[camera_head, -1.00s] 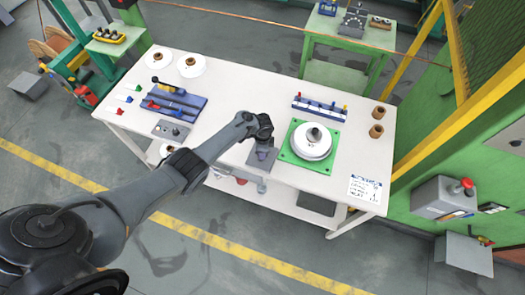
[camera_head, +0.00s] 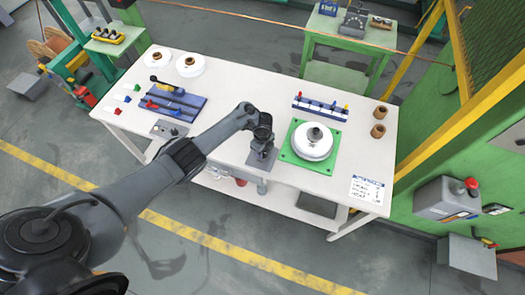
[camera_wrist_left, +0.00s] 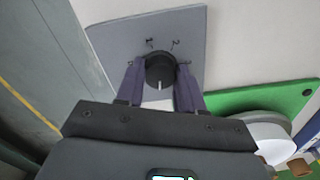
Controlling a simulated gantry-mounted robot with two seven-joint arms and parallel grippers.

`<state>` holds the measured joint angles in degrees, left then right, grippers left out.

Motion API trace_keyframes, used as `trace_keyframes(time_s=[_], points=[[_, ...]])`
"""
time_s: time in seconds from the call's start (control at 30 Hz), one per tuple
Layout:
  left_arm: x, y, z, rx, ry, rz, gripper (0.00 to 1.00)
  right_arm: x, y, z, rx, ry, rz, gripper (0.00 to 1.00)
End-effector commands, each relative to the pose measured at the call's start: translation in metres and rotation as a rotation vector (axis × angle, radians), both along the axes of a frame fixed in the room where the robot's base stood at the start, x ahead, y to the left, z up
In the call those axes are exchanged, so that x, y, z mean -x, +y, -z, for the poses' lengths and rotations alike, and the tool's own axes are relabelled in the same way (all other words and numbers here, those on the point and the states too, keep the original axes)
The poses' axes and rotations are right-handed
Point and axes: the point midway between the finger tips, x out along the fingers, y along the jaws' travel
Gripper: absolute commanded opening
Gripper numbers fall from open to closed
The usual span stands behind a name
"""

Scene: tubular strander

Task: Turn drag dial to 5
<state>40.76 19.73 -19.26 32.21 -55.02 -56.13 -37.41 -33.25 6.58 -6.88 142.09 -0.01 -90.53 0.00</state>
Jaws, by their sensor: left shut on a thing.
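The drag dial (camera_wrist_left: 160,72) is a round black knob with a white pointer line, on a grey plate (camera_wrist_left: 110,38) lying on the white table. In the left wrist view the pointer line points toward the gripper's palm, and small dark marks show on the plate beyond the knob; I cannot read them surely. My left gripper (camera_wrist_left: 158,78) has its two purple-grey fingers on either side of the knob and is shut on it. In the head view the left gripper (camera_head: 262,155) points down at the plate and hides the knob. My right gripper is not in view.
Right of the dial, a white spool (camera_head: 312,146) sits on a green plate (camera_head: 289,158). A blue rack (camera_head: 320,108) stands behind it. A printed card (camera_head: 367,190) lies at the right. A blue tray (camera_head: 180,103) and grey box (camera_head: 168,130) are at the left.

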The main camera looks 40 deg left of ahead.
Motion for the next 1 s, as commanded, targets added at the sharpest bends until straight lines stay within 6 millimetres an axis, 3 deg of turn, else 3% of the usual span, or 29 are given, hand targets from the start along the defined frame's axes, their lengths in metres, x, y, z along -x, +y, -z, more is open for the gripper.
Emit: trace_keyframes(time_s=[0.43, 0.47, 0.6, 1.0], points=[[0.0, -0.0004, -0.0002, 0.0, 0.0, 0.012, 0.07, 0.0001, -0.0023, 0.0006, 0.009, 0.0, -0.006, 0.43], [0.0, -0.0004, -0.0002, 0.0, 0.0, 0.012, 0.4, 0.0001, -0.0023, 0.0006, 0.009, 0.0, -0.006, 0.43], [0.0, -0.0004, -0.0002, 0.0, 0.0, 0.011, 0.62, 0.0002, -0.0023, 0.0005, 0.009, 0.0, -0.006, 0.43], [-0.0004, -0.0001, -0.0061, 0.001, -0.001, 0.01, 0.63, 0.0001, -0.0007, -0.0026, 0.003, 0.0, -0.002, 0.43]])
